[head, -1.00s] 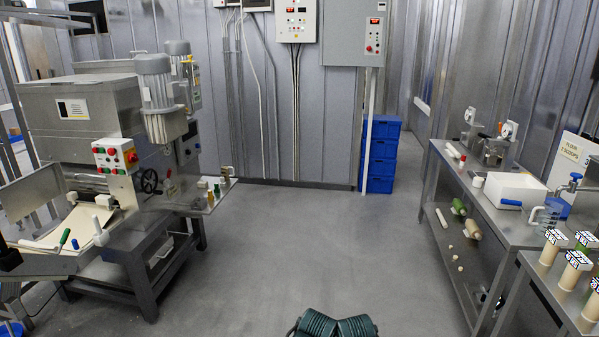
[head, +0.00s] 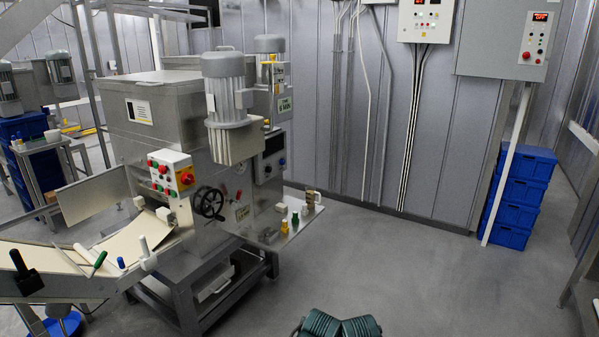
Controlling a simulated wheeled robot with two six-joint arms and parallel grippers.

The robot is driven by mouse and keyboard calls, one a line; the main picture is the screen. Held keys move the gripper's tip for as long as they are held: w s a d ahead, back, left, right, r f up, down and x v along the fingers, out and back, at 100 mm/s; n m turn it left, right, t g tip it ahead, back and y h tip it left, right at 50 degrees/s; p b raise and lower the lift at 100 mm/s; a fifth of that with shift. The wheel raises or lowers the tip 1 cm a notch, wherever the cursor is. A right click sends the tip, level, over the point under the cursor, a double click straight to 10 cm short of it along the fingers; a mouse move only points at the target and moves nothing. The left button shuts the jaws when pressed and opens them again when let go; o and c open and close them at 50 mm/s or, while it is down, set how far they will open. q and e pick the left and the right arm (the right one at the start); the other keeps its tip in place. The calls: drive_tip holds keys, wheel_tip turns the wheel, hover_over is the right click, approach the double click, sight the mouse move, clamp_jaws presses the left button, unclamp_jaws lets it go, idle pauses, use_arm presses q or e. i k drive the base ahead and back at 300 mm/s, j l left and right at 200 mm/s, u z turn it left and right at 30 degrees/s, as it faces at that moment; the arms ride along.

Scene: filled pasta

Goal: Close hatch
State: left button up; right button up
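I cannot tell which of these is the hatch.
A control box (head: 171,173) with buttons and a black handwheel (head: 209,202) are on the machine's front. A side shelf (head: 285,232) holds small bottles. Blue crates (head: 519,200) are stacked at the right wall. The grey floor (head: 400,275) in the middle is clear.

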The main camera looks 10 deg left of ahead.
sight(77, 201)
drive_tip(key=i+j+u, duration=0.2)
drive_tip(key=i+u, duration=0.2)
drive_tip(key=i, duration=0.2)
drive_tip(key=i+u, duration=0.35)
drive_tip(key=i, duration=0.3)
drive_tip(key=i+j, duration=0.5)
drive_tip(key=j, duration=0.15)
drive_tip(key=i+j, duration=0.55)
drive_tip(key=j, duration=0.15)
